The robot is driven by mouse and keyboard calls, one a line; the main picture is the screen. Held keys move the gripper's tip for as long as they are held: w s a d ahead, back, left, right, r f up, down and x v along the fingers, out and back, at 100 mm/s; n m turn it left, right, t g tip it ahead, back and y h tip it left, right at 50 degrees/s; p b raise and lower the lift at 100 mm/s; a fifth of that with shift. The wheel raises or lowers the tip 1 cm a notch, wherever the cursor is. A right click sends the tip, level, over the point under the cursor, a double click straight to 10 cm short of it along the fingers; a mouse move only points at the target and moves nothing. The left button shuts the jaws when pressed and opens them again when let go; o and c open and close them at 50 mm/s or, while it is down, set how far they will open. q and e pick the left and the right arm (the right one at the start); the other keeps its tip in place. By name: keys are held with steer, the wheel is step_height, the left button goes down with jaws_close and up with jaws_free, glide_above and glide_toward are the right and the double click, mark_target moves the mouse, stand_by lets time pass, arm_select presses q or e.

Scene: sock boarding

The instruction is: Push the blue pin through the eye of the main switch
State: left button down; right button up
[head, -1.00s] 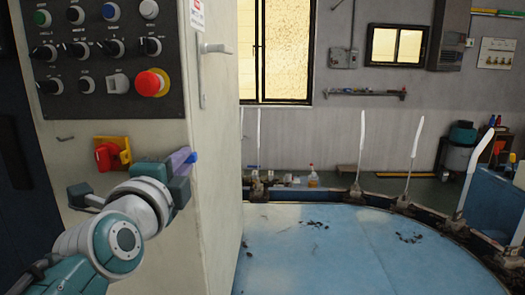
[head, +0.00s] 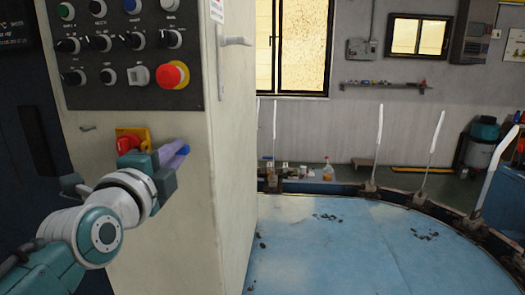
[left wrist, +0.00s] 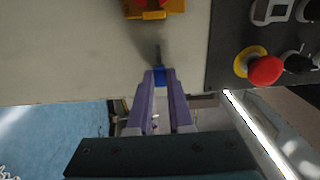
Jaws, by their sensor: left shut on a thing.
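The main switch is a red knob (head: 128,143) on a yellow plate (head: 146,133), on the cream cabinet front below the button panel. In the left wrist view its yellow edge (left wrist: 153,15) shows at the top; its eye cannot be made out. My left gripper (head: 177,157) is just right of the switch and partly covers it in the head view. Its purple fingers are shut on the blue pin (left wrist: 160,75). My right gripper is out of view.
The dark button panel (head: 109,99) with a red emergency button (head: 174,75) sits above the switch. A door handle (head: 235,41) juts from the cabinet's right side. A round blue table (head: 340,250) with upright white forms (head: 378,135) lies to the right.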

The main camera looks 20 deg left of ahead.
arm_select(q)
steer(key=shift+s+a, duration=0.15)
steer(key=shift+a, duration=0.55)
steer(key=shift+r+p, duration=0.1)
steer(key=shift+p, duration=0.35)
stand_by(1.1)
steer(key=shift+s+a, duration=0.2)
steer(key=shift+a, duration=0.6)
steer(key=shift+s+a, duration=0.2)
steer(key=shift+a, duration=0.6)
steer(key=c, duration=0.8)
jaws_free()
steer(key=shift+o, duration=0.2)
steer(key=shift+s, duration=0.1)
steer(key=v, duration=0.9)
steer(key=shift+s+b, duration=0.4)
